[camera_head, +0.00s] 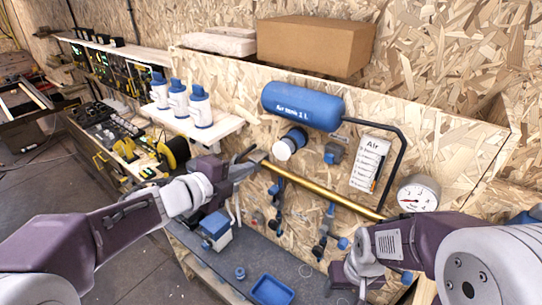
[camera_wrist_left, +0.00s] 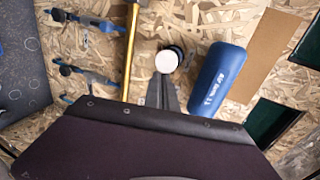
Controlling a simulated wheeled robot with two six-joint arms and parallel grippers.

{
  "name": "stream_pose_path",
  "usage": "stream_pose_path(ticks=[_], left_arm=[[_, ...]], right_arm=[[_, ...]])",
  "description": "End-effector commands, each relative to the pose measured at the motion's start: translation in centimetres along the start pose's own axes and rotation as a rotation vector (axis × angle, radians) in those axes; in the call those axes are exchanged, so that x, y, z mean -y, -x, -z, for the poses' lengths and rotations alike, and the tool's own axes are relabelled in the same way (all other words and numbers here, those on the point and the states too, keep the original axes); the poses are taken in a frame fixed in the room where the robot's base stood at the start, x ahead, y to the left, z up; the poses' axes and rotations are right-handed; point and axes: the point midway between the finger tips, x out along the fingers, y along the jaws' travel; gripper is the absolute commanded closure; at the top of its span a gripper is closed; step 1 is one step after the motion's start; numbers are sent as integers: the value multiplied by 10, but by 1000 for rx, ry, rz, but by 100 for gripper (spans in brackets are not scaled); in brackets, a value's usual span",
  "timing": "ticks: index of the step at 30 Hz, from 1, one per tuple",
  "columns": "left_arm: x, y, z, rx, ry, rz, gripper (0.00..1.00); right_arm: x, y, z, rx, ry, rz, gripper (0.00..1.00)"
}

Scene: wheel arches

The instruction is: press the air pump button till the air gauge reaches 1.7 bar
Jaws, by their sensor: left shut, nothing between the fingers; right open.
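The air pump button (camera_head: 283,150) is a white round cap in a blue collar on the chipboard panel, below the blue air tank (camera_head: 303,106). The white cap also shows in the left wrist view (camera_wrist_left: 166,61). The air gauge (camera_head: 418,197) is a white dial at the panel's right; its needle is too small to read exactly. My left gripper (camera_head: 254,152) is shut and empty, just left of the button, with a small gap in the head view. In the left wrist view its fingers (camera_wrist_left: 163,88) point at the cap. My right gripper (camera_head: 338,278) is open, low at the right.
A brass pipe (camera_head: 318,192) slants below the button. An Air card (camera_head: 371,163) hangs left of the gauge. White bottles (camera_head: 200,106) stand on a shelf at left. Blue-handled tools (camera_head: 325,230) hang below the pipe. A blue tray (camera_head: 272,290) lies on the grey bench.

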Motion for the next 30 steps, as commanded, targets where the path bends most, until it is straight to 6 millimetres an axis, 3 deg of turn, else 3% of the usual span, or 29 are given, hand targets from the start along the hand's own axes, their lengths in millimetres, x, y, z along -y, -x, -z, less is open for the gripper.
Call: stream_pose_path(ticks=[9,15,30], left_arm=[[-1,-71,1,-4,2,-3,100],[10,-100,0,-1,1,-1,100],[12,-113,0,0,0,-1,100]], right_arm=[[0,-2,0,0,0,0,36],[0,9,1,0,0,0,36],[0,10,1,0,0,0,36]])
